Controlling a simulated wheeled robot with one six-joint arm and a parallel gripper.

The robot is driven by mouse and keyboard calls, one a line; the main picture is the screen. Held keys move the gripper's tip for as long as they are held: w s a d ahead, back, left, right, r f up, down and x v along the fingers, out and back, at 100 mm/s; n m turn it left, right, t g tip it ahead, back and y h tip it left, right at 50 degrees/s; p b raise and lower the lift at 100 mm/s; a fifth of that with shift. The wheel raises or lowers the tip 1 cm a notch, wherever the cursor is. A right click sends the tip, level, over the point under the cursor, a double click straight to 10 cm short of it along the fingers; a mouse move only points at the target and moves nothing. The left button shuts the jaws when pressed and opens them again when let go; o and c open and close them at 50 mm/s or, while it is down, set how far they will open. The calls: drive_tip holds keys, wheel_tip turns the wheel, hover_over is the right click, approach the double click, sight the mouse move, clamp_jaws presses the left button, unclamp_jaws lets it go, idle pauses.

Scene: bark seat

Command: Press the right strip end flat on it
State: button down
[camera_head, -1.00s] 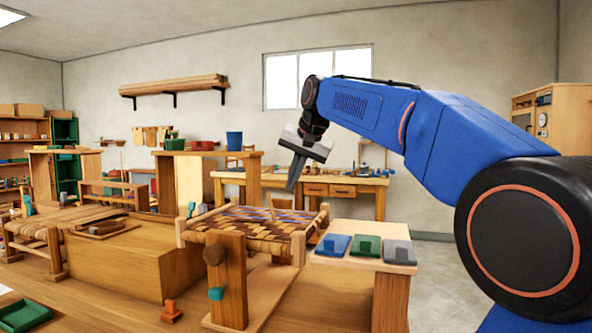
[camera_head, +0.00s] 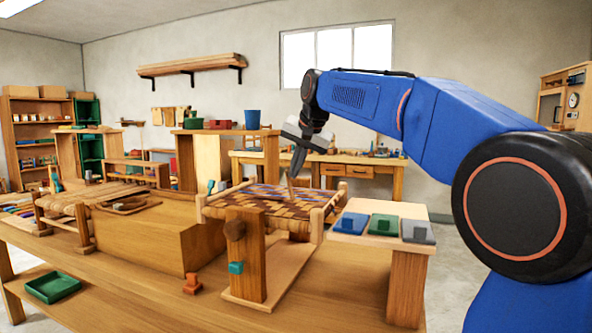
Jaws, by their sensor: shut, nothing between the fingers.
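The woven bark seat (camera_head: 262,207), with dark brown, tan and blue strips, sits on a low wooden frame (camera_head: 318,222) at the centre of the bench. A thin tan strip end (camera_head: 291,191) sticks up from the weave near its far right part. My gripper (camera_head: 295,174) is shut and empty, pointing down over the far right part of the seat, close to the top of this strip end. I cannot tell whether they touch. The strip's base is too small to make out.
A small stand (camera_head: 345,228) with blue, green and grey blocks is right of the seat. Another woven seat (camera_head: 85,197) is at left. A green tray (camera_head: 52,287) lies on a lower shelf.

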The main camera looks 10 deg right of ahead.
drive_tip(key=shift+a, duration=0.1)
drive_tip(key=shift+w+a+f+n+g+h, duration=0.1)
drive_tip(key=shift+w+a+n+g+h, duration=0.05)
drive_tip(key=shift+w+a+g+h, duration=0.4)
drive_tip(key=shift+w+a+n+g+h, duration=0.15)
drive_tip(key=shift+w+a+g+h, duration=0.2)
drive_tip(key=shift+a+h, duration=0.3)
drive_tip(key=shift+w+a+f, duration=0.3)
drive_tip(key=shift+w+a, duration=0.3)
drive_tip(key=shift+a, duration=0.2)
drive_tip(key=shift+w+a+f+g+h, duration=0.45)
drive_tip(key=shift+w+a+g+h, duration=0.05)
drive_tip(key=shift+a, duration=0.2)
drive_tip(key=shift+w+a+f, duration=0.6)
drive_tip(key=shift+a+f, duration=0.25)
drive_tip(key=shift+f, duration=0.1)
drive_tip(key=shift+w+a+f, duration=0.2)
drive_tip(key=shift+a+f, duration=0.05)
drive_tip(key=shift+f, duration=0.25)
drive_tip(key=shift+w+a+f, duration=0.2)
drive_tip(key=shift+a+f, duration=0.05)
drive_tip(key=shift+f, duration=0.2)
drive_tip(key=shift+s+d, duration=0.1)
drive_tip(key=shift+d, duration=0.05)
drive_tip(key=shift+s+d, duration=0.4)
drive_tip(key=shift+d, duration=0.1)
